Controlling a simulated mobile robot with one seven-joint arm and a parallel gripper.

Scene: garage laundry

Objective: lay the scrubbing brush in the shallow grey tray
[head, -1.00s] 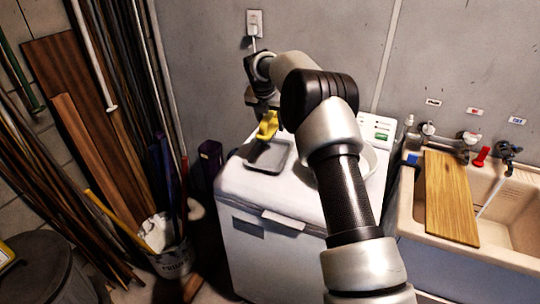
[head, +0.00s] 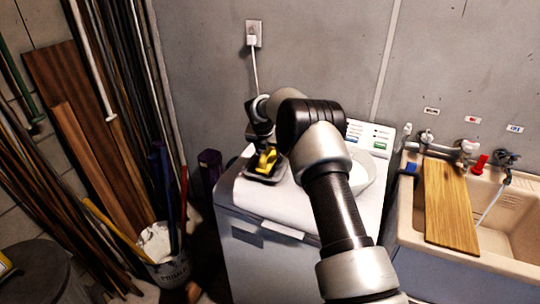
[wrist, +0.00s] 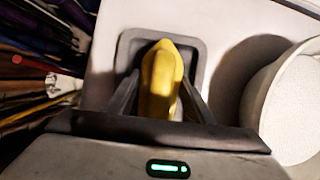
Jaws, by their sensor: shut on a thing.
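The scrubbing brush shows as a yellow body (wrist: 160,80) between the two fingers of my gripper (wrist: 160,100) in the wrist view. My gripper is shut on it. In the head view the yellow brush (head: 267,158) is low over the shallow grey tray (head: 262,180), which lies on the white washing machine top. The tray's grey rim (wrist: 199,50) shows around the brush in the wrist view. The brush's underside is hidden, so I cannot tell whether it touches the tray floor. My gripper (head: 264,150) is partly hidden in the head view.
A white round bowl (wrist: 285,110) stands to the right of the tray on the washing machine (head: 262,204). A sink (head: 515,215) with a wooden board (head: 448,205) is at the right. Poles, planks and a bucket (head: 170,262) stand at the left.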

